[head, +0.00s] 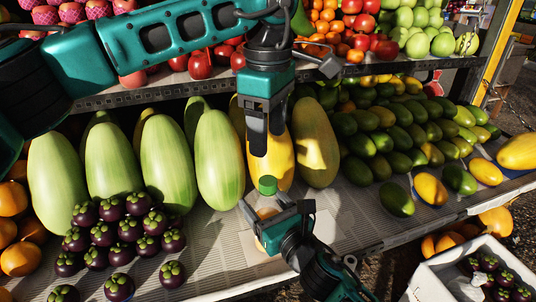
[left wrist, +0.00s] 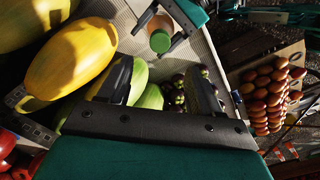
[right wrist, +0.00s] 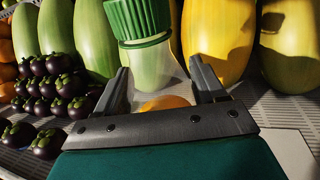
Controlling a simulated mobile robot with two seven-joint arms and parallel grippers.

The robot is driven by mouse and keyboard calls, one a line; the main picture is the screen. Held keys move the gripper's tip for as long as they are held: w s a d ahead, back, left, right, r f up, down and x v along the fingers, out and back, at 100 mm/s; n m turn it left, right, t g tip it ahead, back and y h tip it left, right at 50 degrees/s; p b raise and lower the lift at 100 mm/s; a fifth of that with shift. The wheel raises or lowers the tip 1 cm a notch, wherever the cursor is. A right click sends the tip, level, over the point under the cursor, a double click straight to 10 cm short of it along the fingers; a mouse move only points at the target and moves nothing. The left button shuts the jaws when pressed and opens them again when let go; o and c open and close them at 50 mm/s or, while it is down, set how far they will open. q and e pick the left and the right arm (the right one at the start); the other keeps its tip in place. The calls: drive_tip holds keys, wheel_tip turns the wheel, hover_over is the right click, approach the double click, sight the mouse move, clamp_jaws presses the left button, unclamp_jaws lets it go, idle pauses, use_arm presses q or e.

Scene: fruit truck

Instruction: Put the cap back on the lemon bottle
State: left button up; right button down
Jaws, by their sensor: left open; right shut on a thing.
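The lemon bottle (right wrist: 150,68) is pale and see-through with orange low inside. It stands roughly upright between the fingers of my right gripper (right wrist: 160,88), which is shut on it. The ribbed green cap (right wrist: 138,18) sits at the bottle's top, slightly tilted, above a green ring; I cannot tell whether it is seated. In the head view the cap (head: 267,186) shows just below my left gripper (head: 262,148), which is open, empty and apart from it. The left wrist view shows the cap (left wrist: 160,41) from above, beyond the open left fingers.
Large green melons (head: 110,160) and yellow melons (head: 315,140) stand behind the bottle. Mangosteens (head: 118,232) are piled at left, mangoes (head: 400,130) at right. An upper shelf edge (head: 160,90) runs above.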

use_arm(q)
wheel_tip(320, 180, up, 3)
drive_tip(key=shift+f, duration=0.2)
use_arm(e)
unclamp_jaws()
idle(0.3)
use_arm(q)
drive_tip(key=shift+r, duration=0.1)
use_arm(e)
drive_tip(key=v, duration=1.3)
